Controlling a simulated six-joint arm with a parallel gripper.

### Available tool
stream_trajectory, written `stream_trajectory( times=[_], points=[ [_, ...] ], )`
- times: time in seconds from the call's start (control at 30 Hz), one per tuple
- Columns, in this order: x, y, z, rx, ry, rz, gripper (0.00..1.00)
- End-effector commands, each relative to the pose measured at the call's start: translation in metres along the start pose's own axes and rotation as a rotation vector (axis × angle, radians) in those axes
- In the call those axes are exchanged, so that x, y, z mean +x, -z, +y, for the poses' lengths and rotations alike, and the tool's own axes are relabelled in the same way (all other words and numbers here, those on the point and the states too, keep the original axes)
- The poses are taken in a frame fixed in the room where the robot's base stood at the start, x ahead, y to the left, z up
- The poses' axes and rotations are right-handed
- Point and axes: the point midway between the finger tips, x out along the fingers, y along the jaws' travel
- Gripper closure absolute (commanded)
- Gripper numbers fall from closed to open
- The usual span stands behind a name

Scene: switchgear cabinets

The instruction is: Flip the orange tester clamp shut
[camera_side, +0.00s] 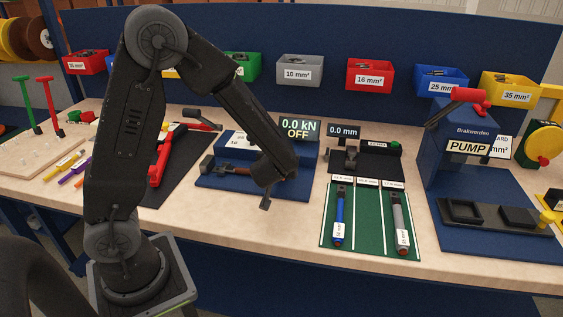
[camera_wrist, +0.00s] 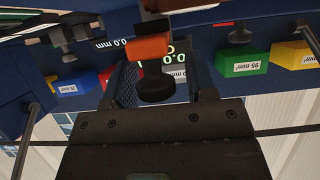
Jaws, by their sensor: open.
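The orange clamp (camera_wrist: 147,48) shows in the wrist view as an orange block with a black round end (camera_wrist: 156,89) below it in the picture. The black end appears between the spread fingers of my gripper (camera_wrist: 160,80); I cannot tell whether they touch it. In the side view my gripper (camera_side: 266,200) is low at the front right of the blue tester (camera_side: 218,184), whose display (camera_side: 299,130) reads 0.0 kN OFF. My arm hides part of the tester there, and the clamp's angle is unclear.
Right of the tester are a gauge reading 0.0 mm (camera_side: 344,131), a green mat (camera_side: 370,235) with blue and grey tools, and a blue pump unit (camera_side: 460,165). Left is a dark mat (camera_side: 185,175) with a red tool (camera_side: 160,160). Bins line the back panel.

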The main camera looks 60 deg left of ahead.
Motion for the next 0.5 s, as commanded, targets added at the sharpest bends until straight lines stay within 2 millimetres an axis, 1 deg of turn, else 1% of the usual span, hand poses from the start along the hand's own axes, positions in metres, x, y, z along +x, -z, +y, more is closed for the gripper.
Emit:
stream_trajectory(
  times=[0.07, 0.17, 0.27, 0.5],
  points=[
    [-0.005, 0.0, 0.0, 0.0, -0.001, 0.001, 0.49],
    [-0.017, 0.001, 0.001, -0.001, -0.004, 0.002, 0.49],
    [-0.037, 0.001, 0.001, -0.002, -0.006, 0.003, 0.49],
    [-0.092, 0.001, 0.001, -0.001, -0.008, 0.002, 0.49]
  ],
)
